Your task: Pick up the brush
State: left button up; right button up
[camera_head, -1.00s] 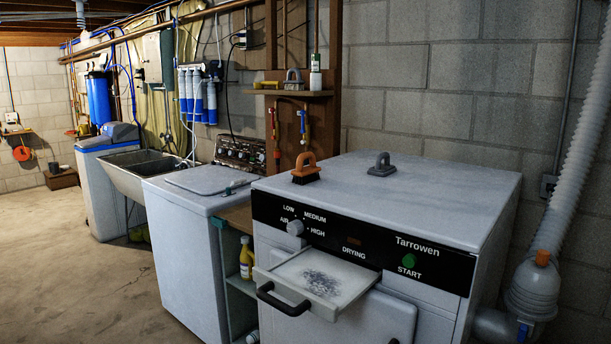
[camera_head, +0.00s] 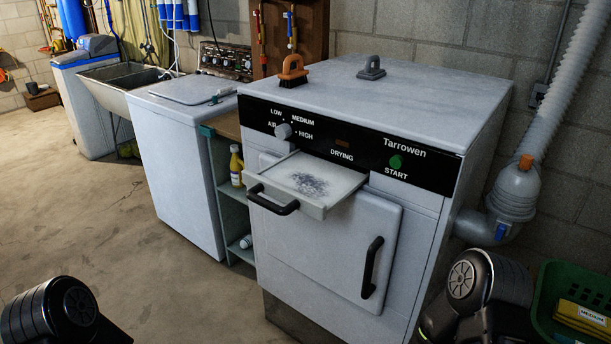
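A brush (camera_head: 293,71) with an orange handle and dark bristles stands on the top of the dryer (camera_head: 420,85), near its left front edge. A grey brush-like object (camera_head: 371,67) with a loop handle sits farther back on the same top. Parts of my two arms show at the bottom left and bottom right of the view. Neither gripper is in view, and nothing touches the orange brush.
The dryer's lint drawer (camera_head: 310,181) sticks out at the front with a black handle. A washer (camera_head: 182,150) stands to the left, with a shelf holding a yellow bottle (camera_head: 236,165) between. A green basket (camera_head: 545,300) is at the lower right. Floor at left is clear.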

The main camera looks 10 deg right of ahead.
aim_at(295, 78)
jog(key=i+j, duration=0.2)
jog(key=j, duration=0.15)
jog(key=i+j, duration=0.15)
jog(key=j, duration=0.2)
jog(key=i+j+z, duration=0.1)
jog(key=j, duration=0.25)
jog(key=i+j, duration=0.4)
jog(key=j, duration=0.35)
jog(key=i+j, duration=0.15)
jog(key=j, duration=0.2)
jog(key=i+j+z, duration=0.1)
jog(key=j, duration=0.25)
jog(key=i+j, duration=0.25)
jog(key=j, duration=0.15)
